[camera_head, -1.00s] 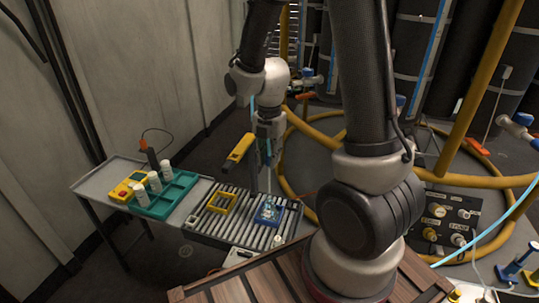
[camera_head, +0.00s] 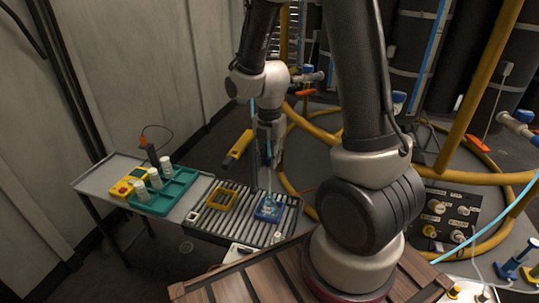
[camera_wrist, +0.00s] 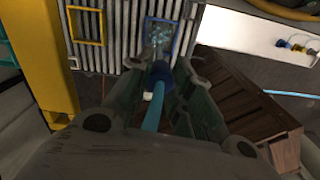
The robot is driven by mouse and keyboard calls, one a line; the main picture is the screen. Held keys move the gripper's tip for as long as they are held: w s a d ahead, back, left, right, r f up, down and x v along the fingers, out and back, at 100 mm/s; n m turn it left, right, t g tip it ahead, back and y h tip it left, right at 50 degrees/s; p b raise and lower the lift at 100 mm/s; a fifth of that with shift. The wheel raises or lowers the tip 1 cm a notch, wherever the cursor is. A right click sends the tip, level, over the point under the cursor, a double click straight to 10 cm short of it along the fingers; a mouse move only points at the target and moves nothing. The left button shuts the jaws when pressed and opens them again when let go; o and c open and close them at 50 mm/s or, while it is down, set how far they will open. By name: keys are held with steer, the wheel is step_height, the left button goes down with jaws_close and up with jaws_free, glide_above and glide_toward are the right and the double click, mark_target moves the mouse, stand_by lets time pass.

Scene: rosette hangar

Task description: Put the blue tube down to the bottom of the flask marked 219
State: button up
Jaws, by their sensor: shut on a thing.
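My gripper (camera_head: 267,160) is above the roller table, pointing down, with its fingers closed around the blue tube. In the wrist view the light blue tube (camera_wrist: 153,112) runs between the fingers (camera_wrist: 160,76) to a darker blue piece at the fingertips. A clear flask (camera_head: 269,206) stands in a blue square frame (camera_head: 259,216) on the rollers, below my gripper. In the wrist view the flask (camera_wrist: 158,36) lies just beyond the fingertips. No number on it can be read. Whether the tube's lower end is inside the flask, I cannot tell.
An empty yellow frame (camera_head: 211,203) sits left of the blue one on the roller table (camera_head: 240,222). Further left, a green rack (camera_head: 180,190) holds white-capped bottles beside a yellow device (camera_head: 127,186). A yellow block (camera_head: 237,148) is close to my gripper's left.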

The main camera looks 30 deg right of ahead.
steer(key=shift+f, duration=0.65)
steer(key=shift+f, duration=1.75)
steer(key=shift+f, duration=2.4)
steer(key=o, duration=1.4)
steer(key=shift+o, duration=0.2)
